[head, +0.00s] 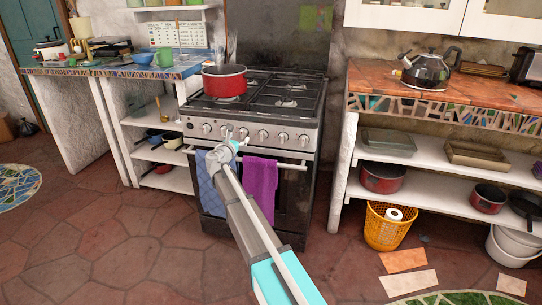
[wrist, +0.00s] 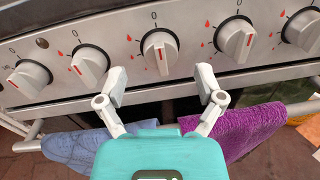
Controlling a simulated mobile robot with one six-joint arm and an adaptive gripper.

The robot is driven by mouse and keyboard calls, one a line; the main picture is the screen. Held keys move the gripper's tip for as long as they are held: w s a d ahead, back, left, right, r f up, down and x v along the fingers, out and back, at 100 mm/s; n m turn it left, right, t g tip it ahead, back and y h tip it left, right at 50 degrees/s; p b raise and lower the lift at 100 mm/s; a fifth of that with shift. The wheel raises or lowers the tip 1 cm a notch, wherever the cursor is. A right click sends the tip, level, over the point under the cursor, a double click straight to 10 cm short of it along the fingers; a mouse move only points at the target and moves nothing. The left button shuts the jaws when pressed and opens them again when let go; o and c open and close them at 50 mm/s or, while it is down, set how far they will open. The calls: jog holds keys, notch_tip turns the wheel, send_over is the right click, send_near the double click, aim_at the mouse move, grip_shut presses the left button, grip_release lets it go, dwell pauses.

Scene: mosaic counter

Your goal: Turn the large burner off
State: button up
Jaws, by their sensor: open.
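The stove (head: 265,105) stands in the middle of the head view with a row of several light knobs along its front panel. In the wrist view, the middle knob (wrist: 160,52) is just beyond my gripper (wrist: 160,80), roughly centred between its spread fingers. Its red mark looks nearly upright. My gripper is open and empty, and it also shows in the head view (head: 236,137) in front of the panel. Other knobs flank it in the wrist view, one on the right (wrist: 236,40) and one on the left (wrist: 90,63). Which knob serves the large burner is not clear.
A red pot (head: 224,82) sits on the left of the cooktop. A blue towel (head: 208,180) and a purple towel (head: 260,190) hang on the oven handle, below my gripper. Counters flank the stove. A yellow basket (head: 386,228) stands on the floor at right.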

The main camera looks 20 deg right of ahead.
jog(key=v, duration=1.1)
jog(key=s+d+r+m+g+y+p, duration=0.1)
jog(key=s+d+r+m+g+p, duration=0.3)
jog(key=s+m+p, duration=0.5)
jog(key=s+d+r+m+g+y+p, duration=0.2)
jog(key=s+d+m+g+p, duration=0.4)
jog(key=s+m+p, duration=0.3)
jog(key=d+r+p, duration=0.1)
jog(key=p, duration=0.2)
jog(key=shift+s+d+r+p, duration=0.3)
jog(key=shift+d+r+p, duration=0.05)
jog(key=shift+r, duration=0.05)
dwell(0.5)
